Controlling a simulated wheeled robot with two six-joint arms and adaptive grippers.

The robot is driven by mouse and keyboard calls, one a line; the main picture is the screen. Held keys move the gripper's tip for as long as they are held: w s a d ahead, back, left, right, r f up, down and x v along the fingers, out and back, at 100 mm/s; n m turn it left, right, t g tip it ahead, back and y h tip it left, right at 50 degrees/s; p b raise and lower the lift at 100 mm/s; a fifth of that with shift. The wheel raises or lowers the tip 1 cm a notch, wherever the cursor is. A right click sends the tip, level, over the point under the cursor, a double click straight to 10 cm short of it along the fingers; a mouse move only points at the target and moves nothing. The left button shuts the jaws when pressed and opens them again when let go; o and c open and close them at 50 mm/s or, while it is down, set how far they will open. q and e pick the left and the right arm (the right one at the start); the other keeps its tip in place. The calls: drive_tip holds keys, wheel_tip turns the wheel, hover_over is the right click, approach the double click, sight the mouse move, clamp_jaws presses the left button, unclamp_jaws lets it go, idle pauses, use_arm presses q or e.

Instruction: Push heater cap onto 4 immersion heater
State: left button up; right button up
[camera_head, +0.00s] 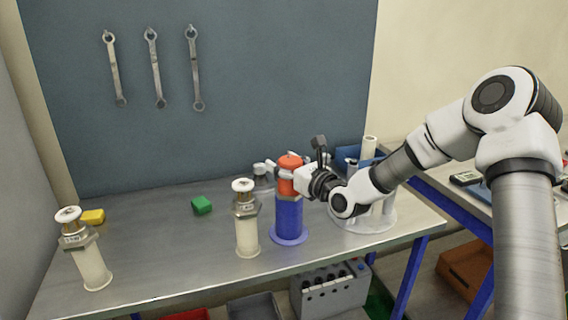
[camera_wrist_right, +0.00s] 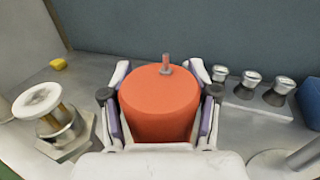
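The orange heater cap (camera_head: 289,162) stands upright at the top of a blue cylinder (camera_head: 289,218) with a wide foot. In the right wrist view the cap (camera_wrist_right: 160,105) has a small metal stub on top. My right gripper (camera_head: 288,173) reaches it from the right, with its fingers close against both sides of the cap. Whether a heater is inside the blue cylinder is hidden. Two immersion heaters with white disc tops and pale tubes stand on the table, one at centre (camera_head: 247,228) and one at far left (camera_head: 90,262). My left gripper is not in view.
A green block (camera_head: 202,205) and a yellow block (camera_head: 92,217) lie on the metal table (camera_head: 170,250). A white round rack (camera_head: 372,222) stands right of the cap, behind my right wrist. Wrenches (camera_head: 155,68) hang on the back wall. The table between the two heaters is clear.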

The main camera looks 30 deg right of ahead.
drive_tip(key=o, duration=0.3)
drive_tip(key=shift+s, duration=0.15)
drive_tip(key=s, duration=0.7)
drive_tip(key=shift+d, duration=0.45)
drive_tip(key=shift+s, duration=0.1)
